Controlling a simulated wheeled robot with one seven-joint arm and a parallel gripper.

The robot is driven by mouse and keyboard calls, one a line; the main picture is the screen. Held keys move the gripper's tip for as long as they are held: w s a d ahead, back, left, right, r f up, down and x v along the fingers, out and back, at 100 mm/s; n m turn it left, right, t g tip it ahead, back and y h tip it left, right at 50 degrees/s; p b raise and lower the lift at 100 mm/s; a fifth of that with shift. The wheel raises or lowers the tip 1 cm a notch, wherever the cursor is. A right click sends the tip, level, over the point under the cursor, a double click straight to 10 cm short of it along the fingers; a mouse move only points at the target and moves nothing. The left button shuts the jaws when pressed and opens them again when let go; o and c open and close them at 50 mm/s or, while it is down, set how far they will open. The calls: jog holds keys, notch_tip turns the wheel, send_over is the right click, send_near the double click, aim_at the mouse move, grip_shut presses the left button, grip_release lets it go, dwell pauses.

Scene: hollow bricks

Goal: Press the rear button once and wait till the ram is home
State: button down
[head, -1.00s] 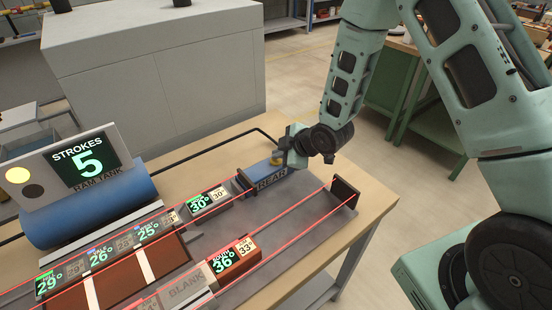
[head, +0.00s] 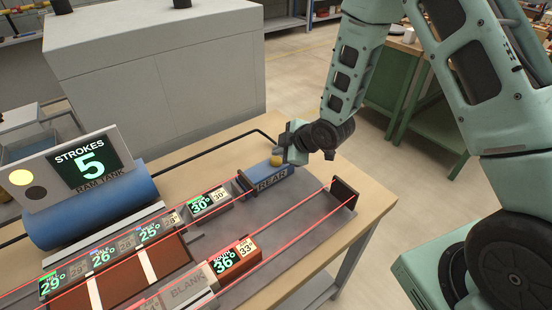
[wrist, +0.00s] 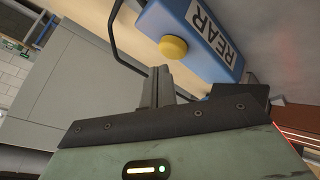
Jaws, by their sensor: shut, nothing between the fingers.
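The blue box labelled REAR (head: 268,180) stands on the bench with a yellow button (head: 277,160) on it. The box (wrist: 205,25) and button (wrist: 173,47) also show in the wrist view. My gripper (head: 288,137) is shut and empty beside and above the button. In the wrist view its fingertips (wrist: 160,72) appear apart from the button. A dark plate (head: 243,181) at the REAR box's front faces a 30-degree brick (head: 209,202), with a small gap between them. The counter panel (head: 75,165) reads STROKES 5, with its upper lamp (head: 21,177) yellow and its lower one dark.
Red lines run along the bench over several labelled bricks. A red brick showing 36 degrees (head: 235,259) and a grey BLANK block (head: 189,289) lie nearer. A dark end stop (head: 344,193) stands at right. The blue ram tank (head: 100,205) is at left.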

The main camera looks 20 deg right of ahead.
aim_at(279, 161)
jog(key=shift+r+p, duration=1.6)
jog(key=shift+r, duration=1)
jog(key=shift+f, duration=0.1)
